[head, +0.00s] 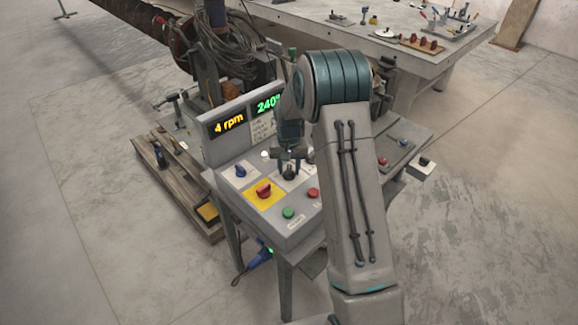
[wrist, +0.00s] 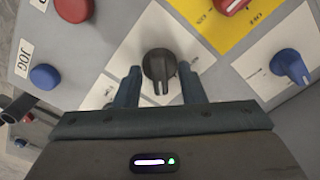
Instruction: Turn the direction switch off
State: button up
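A control panel (head: 232,190) stands on a small metal table. In the wrist view a black rotary switch (wrist: 159,66) sits on a white plate, its handle pointing towards my gripper; I take it for the direction switch, but its label is not readable. My gripper (wrist: 160,76) is open, with one finger on each side of the black switch and a visible gap on both sides. In the head view my gripper (head: 291,157) is over the panel's middle and partly hides this switch.
A red switch on a yellow plate (head: 264,190) and a blue switch (head: 240,171) are close by. A green button (head: 288,212), a red button (head: 313,192) and a blue JOG button (wrist: 45,76) are also near. A display (head: 228,123) reads 4 rpm.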

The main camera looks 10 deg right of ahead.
grip_shut()
jog(key=n+b, duration=0.2)
jog(key=n, duration=0.1)
jog(key=shift+n+b, duration=0.35)
jog(key=shift+n, duration=0.05)
jog(key=n+b, duration=0.1)
jog(key=n, duration=0.3)
jog(key=shift+r+n+b, duration=0.1)
jog(key=shift+n+b, duration=0.2)
jog(key=shift+n, duration=0.1)
jog(key=shift+w, duration=0.1)
dwell(0.3)
grip_release()
